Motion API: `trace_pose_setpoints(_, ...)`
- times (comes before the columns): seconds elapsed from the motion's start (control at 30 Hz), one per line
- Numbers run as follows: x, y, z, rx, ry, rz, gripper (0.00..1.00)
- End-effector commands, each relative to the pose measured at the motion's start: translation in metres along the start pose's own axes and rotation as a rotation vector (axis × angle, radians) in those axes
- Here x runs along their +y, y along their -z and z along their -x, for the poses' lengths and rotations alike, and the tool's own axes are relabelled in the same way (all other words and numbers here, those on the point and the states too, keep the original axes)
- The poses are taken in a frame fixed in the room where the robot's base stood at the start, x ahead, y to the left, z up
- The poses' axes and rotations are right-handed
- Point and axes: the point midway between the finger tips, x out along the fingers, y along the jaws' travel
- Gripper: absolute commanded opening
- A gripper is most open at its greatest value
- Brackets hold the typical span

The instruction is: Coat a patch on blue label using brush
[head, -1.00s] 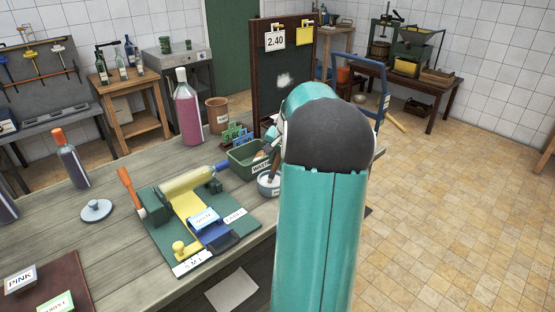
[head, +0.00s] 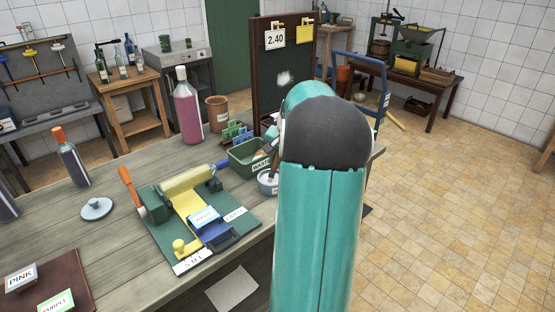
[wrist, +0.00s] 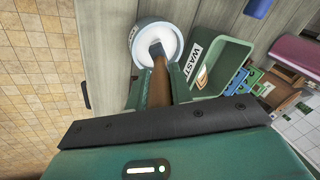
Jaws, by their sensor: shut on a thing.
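My gripper (wrist: 160,88) is shut on the brown handle of a brush (wrist: 160,75) in the wrist view. The pot also shows in the head view (head: 265,187), partly hidden by my arm, which hides most of my gripper there.
A green waste bin (head: 246,158) stands beside the pot, and shows in the wrist view (wrist: 217,62). A yellow roller (head: 188,182) crosses the rig.

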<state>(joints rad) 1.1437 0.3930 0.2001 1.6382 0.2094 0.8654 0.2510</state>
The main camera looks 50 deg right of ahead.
Motion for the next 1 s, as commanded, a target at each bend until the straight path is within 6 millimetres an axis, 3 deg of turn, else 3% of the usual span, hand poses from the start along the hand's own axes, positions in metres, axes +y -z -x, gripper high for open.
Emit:
trace_pose_setpoints(0.37, 0.000, 0.000, 0.001, -0.002, -0.002, -0.001, 0.00)
trace_pose_setpoints(1.0, -0.015, 0.008, 0.046, 0.001, 0.000, 0.001, 0.00)
